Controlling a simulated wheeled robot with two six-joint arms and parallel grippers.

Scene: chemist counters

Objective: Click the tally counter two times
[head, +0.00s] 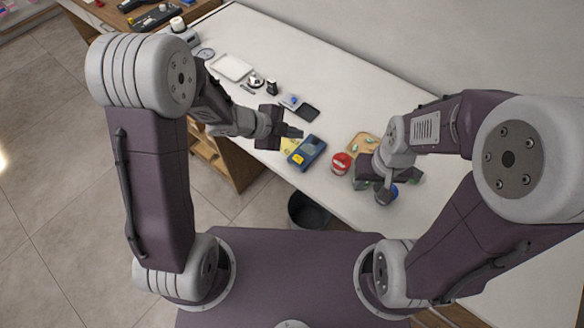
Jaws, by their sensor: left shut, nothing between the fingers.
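A small silver, rounded object with dark parts (256,80) stands on the white counter beside a white tray; it may be the tally counter, but it is too small to be sure. My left gripper (297,132) is shut and empty, over the counter just above and left of a blue device with a yellow patch (306,153). I cannot tell whether it touches anything. My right gripper (375,191) is over the right part of the counter, near a wooden board, and its own arm partly hides its fingers.
On the white counter (330,70) are a white tray (232,67), a small dark bottle (272,88), a black flat item (308,113), a red-and-white tin (341,163) and a wooden board (361,144). A dark bin (309,211) stands on the floor. The counter's back is clear.

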